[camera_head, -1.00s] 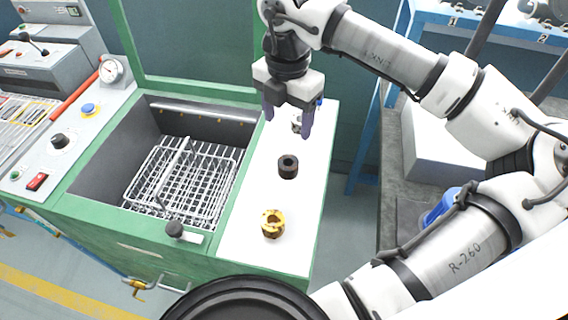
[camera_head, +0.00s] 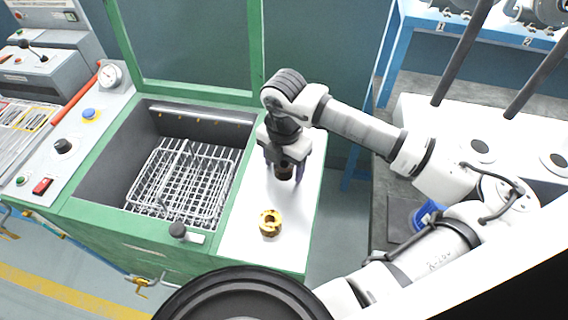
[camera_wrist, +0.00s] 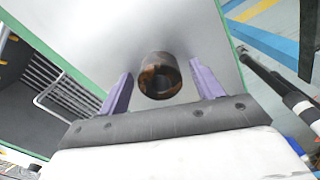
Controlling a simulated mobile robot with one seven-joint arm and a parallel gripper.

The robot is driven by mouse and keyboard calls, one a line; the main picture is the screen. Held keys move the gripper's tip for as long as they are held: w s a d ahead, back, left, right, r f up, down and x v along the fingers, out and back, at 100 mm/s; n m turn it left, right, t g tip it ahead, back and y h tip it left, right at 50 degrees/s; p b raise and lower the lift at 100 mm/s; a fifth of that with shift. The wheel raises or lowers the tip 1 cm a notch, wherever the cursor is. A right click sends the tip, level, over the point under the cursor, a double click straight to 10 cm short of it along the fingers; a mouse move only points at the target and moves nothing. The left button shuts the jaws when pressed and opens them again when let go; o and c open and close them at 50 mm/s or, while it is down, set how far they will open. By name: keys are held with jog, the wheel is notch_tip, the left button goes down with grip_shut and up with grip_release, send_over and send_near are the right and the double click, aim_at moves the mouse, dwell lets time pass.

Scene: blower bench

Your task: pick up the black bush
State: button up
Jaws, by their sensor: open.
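The black bush (camera_head: 284,171) stands on the white side shelf (camera_head: 243,222) of the green machine. In the wrist view the bush (camera_wrist: 160,75) shows as a dark ring with brownish patches around its bore. My gripper (camera_head: 284,178) is open and low over the bush in the head view, partly hiding it. In the wrist view its purple fingers (camera_wrist: 162,88) stand on either side of the bush, with a gap at each side.
A yellow-brown metal part (camera_head: 270,223) sits on the shelf in front of the bush. The sunken basin to the left holds a wire basket (camera_head: 180,180). A black knob (camera_head: 177,230) is at the basin's front edge. The shelf's front is otherwise bare.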

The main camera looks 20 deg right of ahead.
jog(key=c, duration=1.2)
jog(key=shift+c, duration=0.2)
